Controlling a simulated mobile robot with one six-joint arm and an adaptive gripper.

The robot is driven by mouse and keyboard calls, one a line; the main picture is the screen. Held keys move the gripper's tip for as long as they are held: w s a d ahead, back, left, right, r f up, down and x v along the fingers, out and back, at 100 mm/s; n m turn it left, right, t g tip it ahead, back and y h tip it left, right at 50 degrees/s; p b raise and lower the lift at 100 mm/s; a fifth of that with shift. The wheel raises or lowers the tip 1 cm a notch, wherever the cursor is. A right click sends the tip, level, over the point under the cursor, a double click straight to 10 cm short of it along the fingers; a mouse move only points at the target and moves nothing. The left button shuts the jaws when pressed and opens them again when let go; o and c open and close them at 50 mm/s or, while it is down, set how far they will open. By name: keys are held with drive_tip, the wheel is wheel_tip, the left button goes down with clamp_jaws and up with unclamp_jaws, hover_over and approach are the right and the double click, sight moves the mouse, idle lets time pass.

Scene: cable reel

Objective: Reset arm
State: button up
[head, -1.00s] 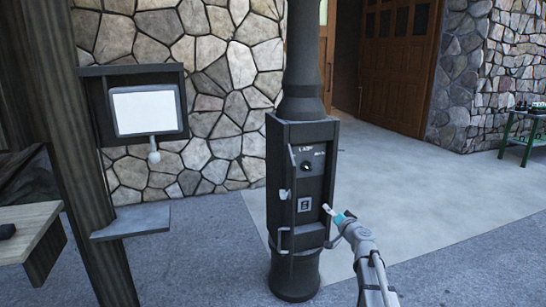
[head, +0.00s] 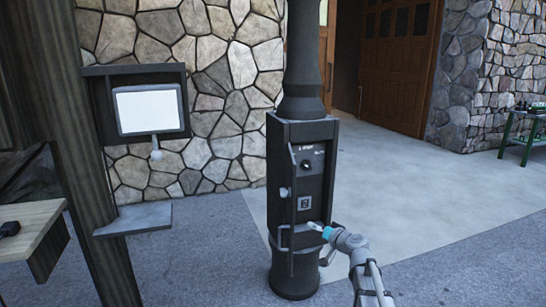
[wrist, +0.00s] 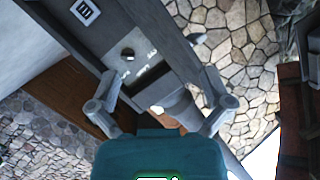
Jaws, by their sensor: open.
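My gripper (head: 317,227) is in front of the lower half of a dark box (head: 285,155) on a round post in the head view. In the wrist view my gripper (wrist: 162,82) has its two fingers spread apart, with nothing held between them. A teal part of the gripper fills the bottom of that view. The box front has a dark knob (head: 307,165), which also shows in the wrist view (wrist: 127,54). A square symbol plate (head: 305,203) sits below the knob. I cannot tell whether the gripper touches the box.
A screen (head: 148,108) hangs on a wooden frame at left, above a small grey shelf (head: 135,220). A wooden table edge (head: 35,235) is at far left. A green table (head: 520,135) stands at far right. Paving right of the post is clear.

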drive_tip(key=s+a+f+n+g+h, duration=0.1)
drive_tip(key=s+a+f+g, duration=0.1)
drive_tip(key=s+f+g, duration=0.4)
drive_tip(key=s+a+f+n+g, duration=0.1)
drive_tip(key=s+a+f+n, duration=0.2)
drive_tip(key=s, duration=0.4)
drive_tip(key=s+d+f+m+g+h, duration=0.1)
drive_tip(key=s+d+f+g+h, duration=0.2)
drive_tip(key=s, duration=0.5)
drive_tip(key=s+d+f+m+g+h, duration=0.2)
drive_tip(key=s+d+f+g+h, duration=0.1)
drive_tip(key=s, duration=0.4)
wheel_tip(320, 180, up, 24)
drive_tip(key=p, duration=2.3)
drive_tip(key=shift+s+d+f+g+h+p, duration=0.2)
drive_tip(key=shift+s+g+h+p, duration=0.1)
drive_tip(key=shift+h+p, duration=0.1)
drive_tip(key=shift+c, duration=0.3)
